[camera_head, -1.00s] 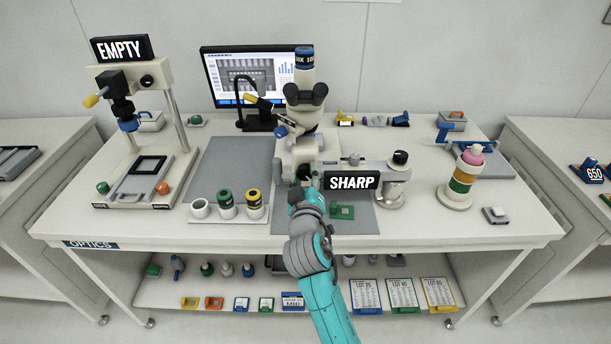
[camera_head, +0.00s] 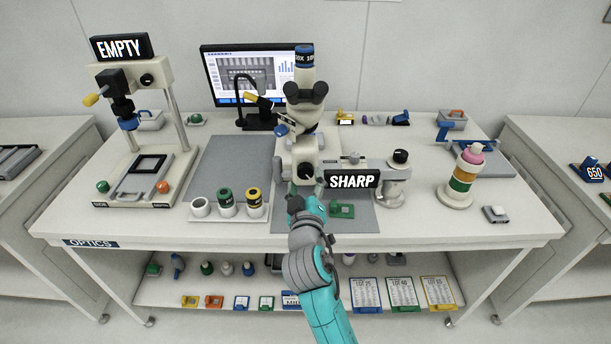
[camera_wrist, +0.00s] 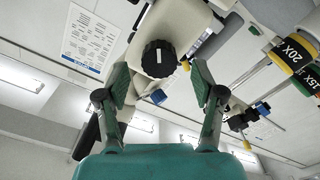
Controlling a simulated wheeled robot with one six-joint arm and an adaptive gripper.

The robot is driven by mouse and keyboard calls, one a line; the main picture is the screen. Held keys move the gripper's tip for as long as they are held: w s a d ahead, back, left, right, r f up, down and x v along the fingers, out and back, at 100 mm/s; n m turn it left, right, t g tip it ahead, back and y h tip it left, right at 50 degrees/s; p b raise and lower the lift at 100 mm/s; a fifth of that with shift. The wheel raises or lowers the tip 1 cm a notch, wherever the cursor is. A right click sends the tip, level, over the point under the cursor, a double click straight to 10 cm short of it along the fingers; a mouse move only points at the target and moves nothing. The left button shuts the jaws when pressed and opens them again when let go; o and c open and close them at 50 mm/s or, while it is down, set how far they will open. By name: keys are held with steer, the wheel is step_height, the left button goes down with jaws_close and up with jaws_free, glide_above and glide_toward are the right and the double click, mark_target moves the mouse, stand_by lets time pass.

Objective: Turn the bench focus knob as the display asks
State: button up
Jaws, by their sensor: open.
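The black ridged focus knob (camera_head: 306,172) is on the front of the white microscope's base, and it also shows in the wrist view (camera_wrist: 158,59). A thin pale mark shows on its face. The black display (camera_head: 351,180) to its right reads SHARP in white. My gripper (camera_head: 305,189) is just in front of the knob. In the wrist view my gripper (camera_wrist: 162,80) is open and empty, with one green-padded finger to each side of the knob in the picture. The fingers look apart from the knob.
A small green part (camera_head: 342,211) lies on the grey mat by my gripper. A post with a black-topped knob (camera_head: 399,157) stands to the right. Lens holders (camera_head: 226,209) stand on the left. The monitor (camera_head: 250,80) behind shows a grey picture.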

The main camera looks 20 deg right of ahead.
steer(key=v, duration=0.9)
steer(key=shift+f, duration=0.1)
steer(key=s+d+f+n+g+y, duration=0.1)
steer(key=s+f+y, duration=0.2)
steer(key=s+f, duration=0.6)
steer(key=s+d+f+g+y, duration=0.1)
steer(key=s+f+y, duration=0.1)
steer(key=s+f, duration=0.7)
steer(key=s+r+m, duration=0.2)
steer(key=s, duration=1)
steer(key=s+d+r+m, duration=0.1)
steer(key=s+r+m, duration=0.1)
steer(key=s, duration=1)
steer(key=shift+d+r+m, duration=0.25)
steer(key=shift+r+m, duration=0.15)
steer(key=shift+r, duration=0.05)
